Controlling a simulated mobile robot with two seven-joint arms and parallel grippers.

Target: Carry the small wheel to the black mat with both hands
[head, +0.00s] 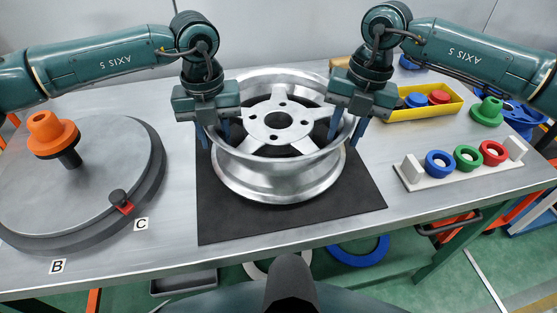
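The silver wheel (308,182) lies flat, its spoked face up, on the black mat (232,222) in the middle of the table. Its hub has a large centre hole with several smaller holes around it. My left gripper (212,133) points down at the left side of the wheel, with its blue fingers apart on either side of the rim. My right gripper (347,126) points down at the right side in the same way, fingers apart across the rim. Both look open; contact with the rim is hard to tell.
A grey round plate (40,195) with an orange knob (52,132) and a small red-based clamp (121,202) fills the left. At right are a yellow bin (432,108), a white rack (450,177) of coloured rings and a green piece (487,112). The mat's front is bare.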

